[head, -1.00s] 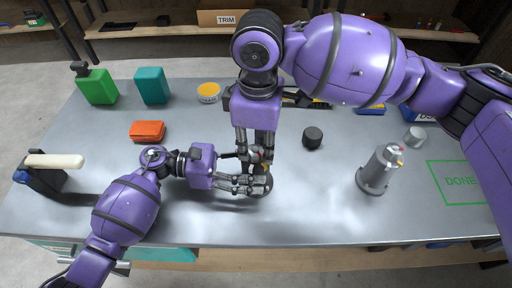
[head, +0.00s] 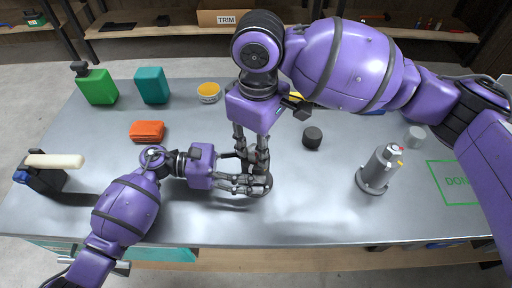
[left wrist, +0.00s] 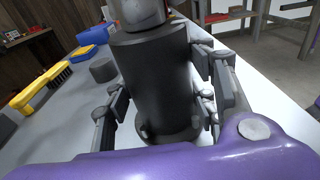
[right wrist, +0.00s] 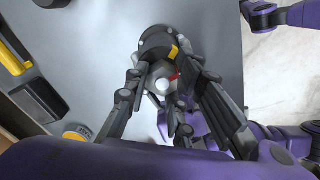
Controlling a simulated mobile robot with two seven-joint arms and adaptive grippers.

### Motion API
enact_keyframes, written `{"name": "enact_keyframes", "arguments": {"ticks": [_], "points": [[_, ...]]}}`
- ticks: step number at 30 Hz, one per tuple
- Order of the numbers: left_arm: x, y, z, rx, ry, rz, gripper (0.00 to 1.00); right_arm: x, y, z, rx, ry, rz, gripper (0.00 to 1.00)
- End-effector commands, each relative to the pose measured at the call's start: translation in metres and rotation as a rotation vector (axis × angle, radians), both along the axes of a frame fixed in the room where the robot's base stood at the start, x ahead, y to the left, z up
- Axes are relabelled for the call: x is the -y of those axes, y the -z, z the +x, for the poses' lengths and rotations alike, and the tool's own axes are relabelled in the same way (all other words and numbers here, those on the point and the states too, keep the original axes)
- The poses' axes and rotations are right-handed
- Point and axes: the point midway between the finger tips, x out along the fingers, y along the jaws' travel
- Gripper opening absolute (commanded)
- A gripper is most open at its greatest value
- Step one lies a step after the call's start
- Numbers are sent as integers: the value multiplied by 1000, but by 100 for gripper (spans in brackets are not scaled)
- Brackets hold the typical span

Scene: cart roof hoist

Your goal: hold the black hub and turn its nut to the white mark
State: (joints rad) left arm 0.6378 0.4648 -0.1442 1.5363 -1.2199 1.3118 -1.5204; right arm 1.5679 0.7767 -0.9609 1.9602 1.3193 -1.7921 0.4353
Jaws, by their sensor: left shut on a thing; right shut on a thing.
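The black hub (head: 265,192) stands upright on the table, mostly hidden by my grippers in the head view. The left wrist view shows its dark cylinder (left wrist: 160,85) between the fingers of my left gripper (head: 250,184), which is shut on it from the side. My right gripper (head: 252,160) reaches down from above and is shut on the grey nut (right wrist: 152,84) at the hub's top. In the right wrist view a yellow mark (right wrist: 173,52), a red mark (right wrist: 174,77) and a round white spot (right wrist: 162,86) show there. Fingers partly hide the nut; which part carries each mark is unclear.
A green DONE outline (head: 460,182) lies at the far right. An orange block (head: 147,131), a green bottle (head: 97,86) and a stand with a pale handle (head: 54,161) are left.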

Motion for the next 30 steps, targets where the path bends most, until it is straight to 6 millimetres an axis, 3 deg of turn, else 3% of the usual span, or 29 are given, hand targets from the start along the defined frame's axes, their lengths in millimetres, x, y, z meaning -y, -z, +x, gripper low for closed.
{"name": "enact_keyframes", "arguments": {"ticks": [10, 17, 23, 24, 30], "points": [[-1, -1, 4, 0, -12, 0, 27, -2, 1, -5, -11, 56, 3, 2], [-1, -1, 4, 0, -12, 0, 27, -2, 1, -6, -12, 236, 3, 2], [-1, -1, 4, 1, -11, 0, 27, -2, 0, -5, -11, 252, 2, 2], [-1, -1, 4, 1, -11, 0, 27, -2, 0, -5, -11, 252, 2, 24], [0, -1, 3, 2, -8, -1, 27, -2, 0, -4, -9, 253, 2, 48]]}}
